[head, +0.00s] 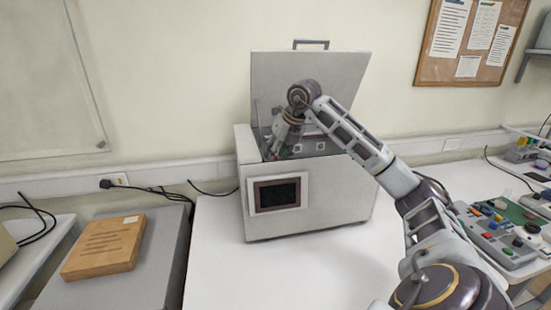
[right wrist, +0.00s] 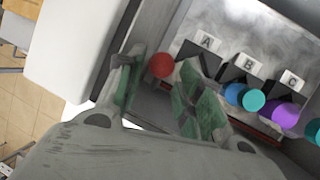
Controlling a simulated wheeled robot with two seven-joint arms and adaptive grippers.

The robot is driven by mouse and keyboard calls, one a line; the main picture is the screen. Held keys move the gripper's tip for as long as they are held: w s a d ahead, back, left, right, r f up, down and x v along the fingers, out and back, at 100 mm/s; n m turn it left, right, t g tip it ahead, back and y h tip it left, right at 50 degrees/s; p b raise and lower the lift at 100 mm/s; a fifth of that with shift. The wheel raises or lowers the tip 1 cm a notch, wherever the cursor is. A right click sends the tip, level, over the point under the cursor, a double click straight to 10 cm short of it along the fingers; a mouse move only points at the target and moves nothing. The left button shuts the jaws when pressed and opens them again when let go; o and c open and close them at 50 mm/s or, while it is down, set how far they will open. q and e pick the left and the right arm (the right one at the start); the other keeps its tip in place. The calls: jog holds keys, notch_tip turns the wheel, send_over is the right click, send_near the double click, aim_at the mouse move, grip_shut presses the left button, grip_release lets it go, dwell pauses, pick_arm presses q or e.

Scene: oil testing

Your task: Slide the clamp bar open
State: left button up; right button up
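The oil tester (head: 330,200) is a light grey box with its lid (head: 310,85) raised. My right gripper (head: 283,140) reaches down into its open top. In the right wrist view the green-padded fingers (right wrist: 160,88) are apart, with a gap between them. A red round knob (right wrist: 161,65) shows between and just beyond the fingertips; I cannot tell whether a finger touches it. A dark red bar edge (right wrist: 262,133) runs below the coloured caps, partly hidden by the right finger. I cannot tell whether it is the clamp bar. My left gripper is in no view.
Slots labelled A (right wrist: 207,40), B (right wrist: 248,65) and C (right wrist: 291,80) hold teal, purple and other caps. The tester's wall is close beside the fingers. A brown box (head: 103,247) lies at the left, and a control panel (head: 497,235) at the right. The white table's front is clear.

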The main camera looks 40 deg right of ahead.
jog(key=v, duration=0.9)
jog(key=shift+s+r, duration=0.2)
jog(key=shift+r, duration=0.15)
jog(key=shift+a+f, duration=0.1)
dwell(0.5)
